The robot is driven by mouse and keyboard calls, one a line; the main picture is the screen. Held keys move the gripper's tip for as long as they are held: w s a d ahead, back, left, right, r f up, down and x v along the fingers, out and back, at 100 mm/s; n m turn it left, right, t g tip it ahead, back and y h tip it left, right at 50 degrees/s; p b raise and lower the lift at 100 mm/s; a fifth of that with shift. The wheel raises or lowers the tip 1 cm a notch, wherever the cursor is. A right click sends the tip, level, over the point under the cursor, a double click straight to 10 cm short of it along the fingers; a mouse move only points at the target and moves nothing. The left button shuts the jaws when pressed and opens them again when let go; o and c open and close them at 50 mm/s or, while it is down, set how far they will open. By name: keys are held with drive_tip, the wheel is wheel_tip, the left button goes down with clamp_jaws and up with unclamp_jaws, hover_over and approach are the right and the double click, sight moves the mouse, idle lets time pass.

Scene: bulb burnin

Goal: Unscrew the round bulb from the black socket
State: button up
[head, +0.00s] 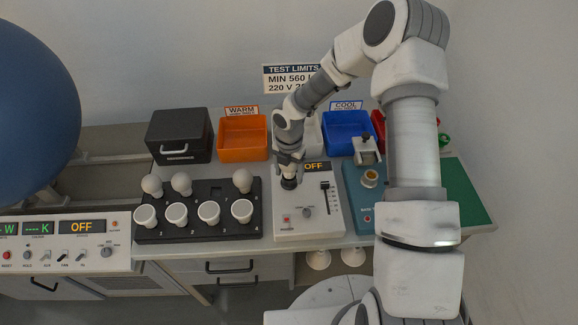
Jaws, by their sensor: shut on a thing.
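The black socket (289,183) stands on the white test unit, below my gripper. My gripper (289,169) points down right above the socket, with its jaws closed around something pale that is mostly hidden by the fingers. This is at the place of the round bulb, whose shape I cannot make out there. I cannot tell whether its base sits in the socket.
Left of the test unit (330,226), a black rack (252,200) holds several white bulbs. Behind stand a black box (180,135), an orange bin (242,137) and a blue bin (348,133). A blue unit (357,203) and green mat (462,195) lie right.

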drive_tip(key=n+p, duration=0.3)
drive_tip(key=n, duration=0.3)
drive_tip(key=shift+r, duration=0.2)
drive_tip(key=n+p, duration=0.1)
drive_tip(key=n, duration=0.1)
drive_tip(key=shift+n, duration=0.3)
drive_tip(key=shift+f+n+p, duration=0.15)
drive_tip(key=shift+n+p, duration=0.3)
drive_tip(key=shift+n, duration=0.75)
drive_tip(key=o, duration=1.2)
drive_tip(key=shift+o, duration=0.2)
